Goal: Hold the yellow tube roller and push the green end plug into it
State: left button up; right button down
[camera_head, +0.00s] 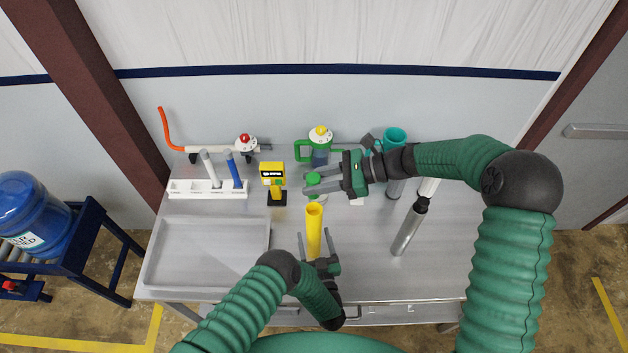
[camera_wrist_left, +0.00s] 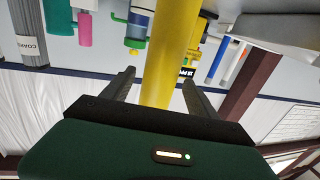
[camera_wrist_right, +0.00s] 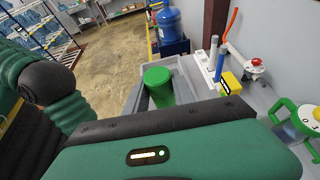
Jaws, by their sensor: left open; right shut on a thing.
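The yellow tube roller (camera_head: 313,222) stands upright on the grey table, its open end facing up. My left gripper (camera_head: 315,238) has its fingers spread on either side of the tube and is open. In the left wrist view the tube (camera_wrist_left: 167,55) runs between the two parted fingers. The green end plug (camera_head: 313,178) is at the fingertips of my right gripper (camera_head: 314,185), which is shut on it, behind the tube's open top.
An empty grey tray (camera_head: 152,262) lies at the left. A yellow hand-held device (camera_head: 273,181) and a white rack (camera_head: 207,192) stand behind it. A teal cylinder (camera_head: 395,135) and a grey tube (camera_head: 408,234) are at the right.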

jog(key=shift+d, duration=0.3)
pick_arm(q)
jog(key=w, duration=0.4)
jog(key=shift+w+a, duration=0.35)
jog(key=shift+w, duration=0.05)
pick_arm(e)
jog(key=shift+s+a, duration=0.1)
jog(key=shift+a, duration=0.05)
pick_arm(q)
grip_shut()
grip_release()
dwell(0.4)
